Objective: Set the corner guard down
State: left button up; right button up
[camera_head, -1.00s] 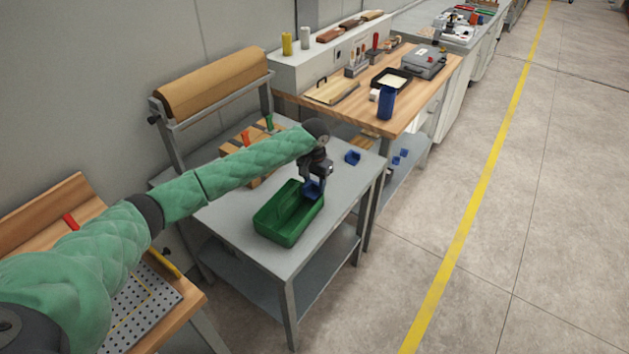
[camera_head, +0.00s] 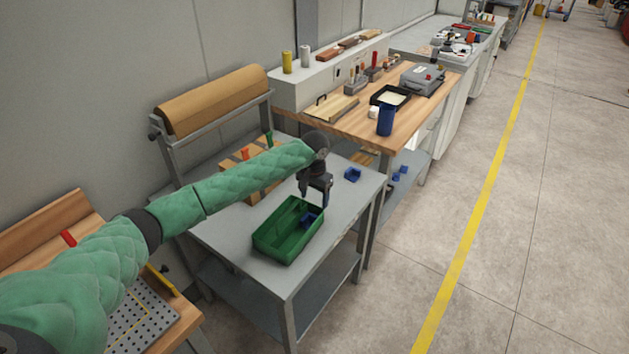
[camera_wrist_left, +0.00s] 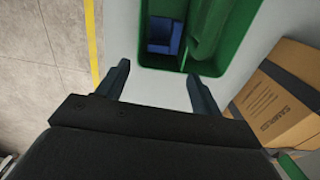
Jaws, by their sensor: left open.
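A blue corner guard (camera_head: 309,219) lies inside the green tray (camera_head: 270,247), in its right part. It also shows in the left wrist view (camera_wrist_left: 163,38), within one compartment of the green tray (camera_wrist_left: 235,45). My left gripper (camera_head: 322,202) is above the tray's right end, apart from the guard. In the wrist view my left gripper (camera_wrist_left: 158,85) has its two fingers spread, with nothing between them. Another blue corner guard (camera_head: 353,174) lies on the grey table to the right. My right gripper is not in view.
The grey table (camera_head: 228,232) carries the tray and a cardboard-coloured box (camera_wrist_left: 280,100). A paper roll (camera_head: 215,98) stands behind. A wooden bench (camera_head: 405,110) with a blue cup (camera_head: 386,120) is beyond. More blue pieces (camera_head: 398,174) lie on a lower shelf.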

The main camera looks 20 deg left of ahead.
pick_arm(q)
notch_tip(320, 180, up, 11)
jog(key=b, duration=0.4)
jog(key=shift+r, duration=0.15)
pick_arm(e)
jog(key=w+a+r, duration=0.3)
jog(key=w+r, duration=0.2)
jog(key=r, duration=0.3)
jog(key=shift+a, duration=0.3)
pick_arm(q)
jog(key=shift+r, duration=0.1)
